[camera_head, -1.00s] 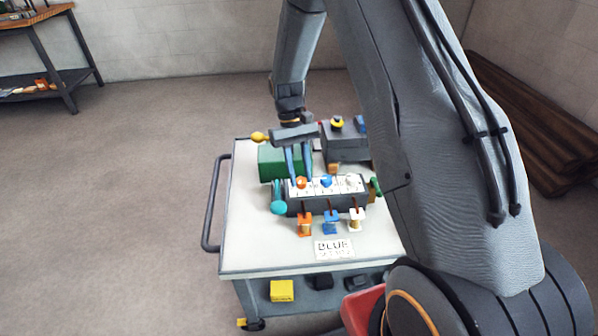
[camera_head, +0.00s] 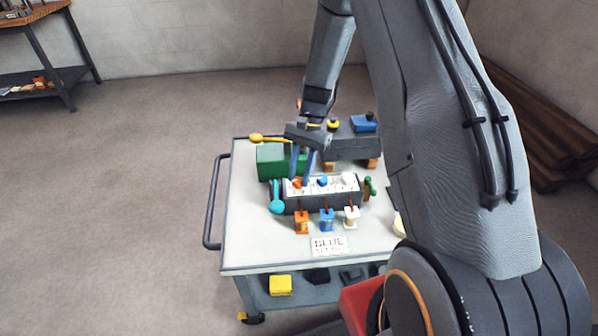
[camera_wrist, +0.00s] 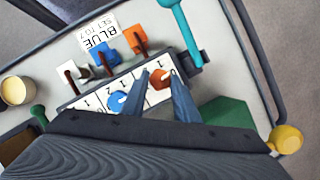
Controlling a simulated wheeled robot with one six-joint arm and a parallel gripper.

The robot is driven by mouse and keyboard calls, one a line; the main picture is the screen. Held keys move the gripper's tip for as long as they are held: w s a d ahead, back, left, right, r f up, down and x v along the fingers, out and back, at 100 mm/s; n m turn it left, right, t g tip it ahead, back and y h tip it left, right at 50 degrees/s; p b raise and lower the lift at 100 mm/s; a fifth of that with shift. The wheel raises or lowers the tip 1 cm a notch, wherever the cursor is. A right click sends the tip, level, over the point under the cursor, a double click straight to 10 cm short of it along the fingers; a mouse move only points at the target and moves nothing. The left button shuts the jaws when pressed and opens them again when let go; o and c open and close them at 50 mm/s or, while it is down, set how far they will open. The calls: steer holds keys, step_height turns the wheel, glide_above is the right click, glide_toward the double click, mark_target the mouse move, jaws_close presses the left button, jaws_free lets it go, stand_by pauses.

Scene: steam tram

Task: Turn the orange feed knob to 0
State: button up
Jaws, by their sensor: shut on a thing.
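The orange feed knob (camera_head: 297,183) sits at the left end of a white numbered panel (camera_head: 334,186) on a dark box on the cart. In the wrist view the orange knob (camera_wrist: 159,80) lies between my two fingertips, with digits printed around it. My gripper (camera_head: 302,178) reaches down from above and is shut on the knob, a finger on either side; it also shows in the wrist view (camera_wrist: 157,77). The fingers partly cover the dial, so I cannot tell which number the knob points to.
A blue knob (camera_head: 323,181) and a white knob (camera_head: 347,179) stand right of it. A teal lever (camera_head: 277,199) is at the box's left end. Orange, blue and white switches (camera_head: 327,219) stand in front, near a BLUE sign (camera_head: 329,245). A green block (camera_head: 270,163) is behind.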

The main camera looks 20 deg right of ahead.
steer(key=shift+m+y, duration=0.3)
steer(key=shift+m, duration=0.5)
steer(key=shift+p, duration=0.3)
steer(key=shift+t, duration=0.3)
steer(key=o, duration=1.1)
steer(key=shift+c, duration=0.2)
steer(key=b+v, duration=0.1)
steer(key=v, duration=0.6)
steer(key=shift+d+r, duration=0.15)
steer(key=shift+r, duration=0.2)
